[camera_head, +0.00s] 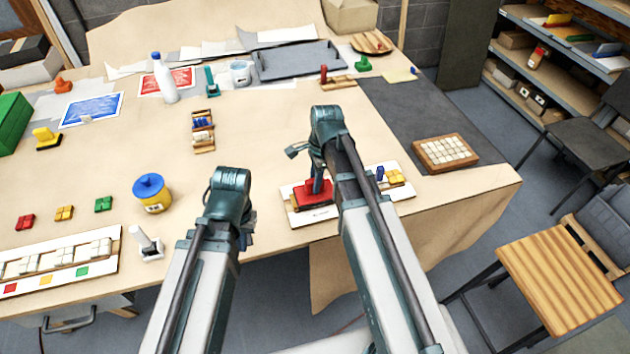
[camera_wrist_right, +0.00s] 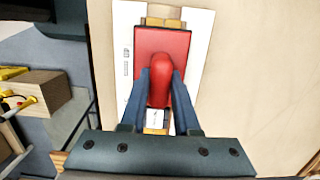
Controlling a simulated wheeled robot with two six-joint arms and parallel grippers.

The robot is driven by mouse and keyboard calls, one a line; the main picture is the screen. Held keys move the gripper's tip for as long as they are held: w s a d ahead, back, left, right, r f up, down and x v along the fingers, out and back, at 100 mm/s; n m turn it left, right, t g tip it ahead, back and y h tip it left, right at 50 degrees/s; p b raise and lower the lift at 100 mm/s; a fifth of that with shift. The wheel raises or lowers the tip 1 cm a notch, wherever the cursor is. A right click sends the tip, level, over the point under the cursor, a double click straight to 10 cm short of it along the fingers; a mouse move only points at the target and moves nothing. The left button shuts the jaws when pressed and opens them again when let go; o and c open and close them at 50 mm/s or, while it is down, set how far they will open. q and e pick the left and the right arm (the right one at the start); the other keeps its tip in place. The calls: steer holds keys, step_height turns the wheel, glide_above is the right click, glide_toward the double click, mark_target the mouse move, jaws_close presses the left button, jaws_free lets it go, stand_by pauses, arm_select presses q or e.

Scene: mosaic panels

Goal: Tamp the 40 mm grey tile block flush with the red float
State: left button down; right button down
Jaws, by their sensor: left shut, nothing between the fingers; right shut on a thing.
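The red float (camera_head: 312,193) lies over a white panel (camera_head: 298,216) near the front edge of the table. It also shows in the right wrist view (camera_wrist_right: 176,42), seen from above with its rounded handle toward my fingers. My right gripper (camera_wrist_right: 160,88) is shut on the float's handle. Yellow-tan pieces show beyond the float, and a pale grey-white piece (camera_wrist_right: 155,117) shows between my fingers. I cannot tell whether that is the 40 mm grey tile block; the float covers most of the panel's middle. My left gripper (camera_head: 246,240) is shut and empty, left of the panel, partly hidden by its arm.
A blue-lidded yellow pot (camera_head: 153,193), a small white-handled tool (camera_head: 147,243) and a white tile strip (camera_head: 62,262) stand to the left. A wooden tray of pale tiles (camera_head: 446,152) lies at right. Bare table lies between the pot and the panel.

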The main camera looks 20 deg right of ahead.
step_height(320, 180, up, 7)
steer(key=p, duration=0.7)
stand_by(0.4)
steer(key=shift+d, duration=0.1)
